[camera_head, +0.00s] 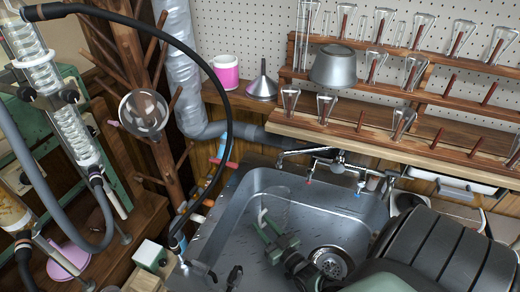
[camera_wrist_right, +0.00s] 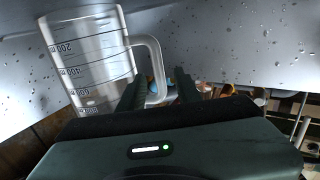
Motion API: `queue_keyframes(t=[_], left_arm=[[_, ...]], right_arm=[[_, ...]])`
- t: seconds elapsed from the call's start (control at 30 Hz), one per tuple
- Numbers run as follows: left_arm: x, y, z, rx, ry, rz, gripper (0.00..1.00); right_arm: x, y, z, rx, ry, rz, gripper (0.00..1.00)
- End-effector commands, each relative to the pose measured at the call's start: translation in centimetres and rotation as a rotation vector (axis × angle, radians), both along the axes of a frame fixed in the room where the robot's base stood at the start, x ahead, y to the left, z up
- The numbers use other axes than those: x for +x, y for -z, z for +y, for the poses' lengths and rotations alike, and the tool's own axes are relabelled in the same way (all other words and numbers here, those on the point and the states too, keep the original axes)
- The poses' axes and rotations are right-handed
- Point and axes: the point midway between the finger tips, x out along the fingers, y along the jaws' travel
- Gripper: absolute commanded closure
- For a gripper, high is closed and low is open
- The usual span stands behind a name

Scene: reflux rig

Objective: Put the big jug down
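The big jug (camera_wrist_right: 90,60) is clear, with printed volume marks and a side handle (camera_wrist_right: 155,65), and fills the upper left of the wrist view. In the head view the jug (camera_head: 277,197) shows only faintly inside the steel sink (camera_head: 225,215), its pale handle near my right gripper (camera_head: 278,240). In the wrist view the fingers of my right gripper (camera_wrist_right: 160,88) stand on either side of the handle, with a gap visible between them, so it looks open. Whether the jug's base touches the sink floor is hard to tell. My left gripper is not in view.
The sink drain (camera_head: 330,262) lies right of my right gripper, and taps (camera_head: 335,165) stand at the sink's back edge. A wooden rack (camera_head: 360,130) with glassware and a metal funnel (camera_head: 262,85) are behind. Glass reflux tubing and hoses crowd the left.

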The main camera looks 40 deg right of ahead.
Motion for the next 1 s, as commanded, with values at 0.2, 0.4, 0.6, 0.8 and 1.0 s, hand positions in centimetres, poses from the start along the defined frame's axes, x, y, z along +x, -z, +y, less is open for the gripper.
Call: queue_keyframes(t=[0.2,0.4,0.6,0.8,1.0], left_arm=[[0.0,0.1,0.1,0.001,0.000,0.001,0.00],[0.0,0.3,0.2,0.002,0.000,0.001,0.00],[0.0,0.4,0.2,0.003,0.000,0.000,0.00],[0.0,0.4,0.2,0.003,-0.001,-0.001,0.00],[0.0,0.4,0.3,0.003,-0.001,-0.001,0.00]], right_arm=[[-5.1,0.1,0.6,0.000,0.001,0.004,0.66],[-8.4,0.1,0.9,0.000,0.000,0.002,0.66],[-9.7,0.0,1.1,0.000,0.001,-0.001,0.66],[-9.7,0.0,1.1,0.000,0.001,-0.001,0.66],[-9.7,0.0,1.1,0.000,0.001,0.000,0.66]])
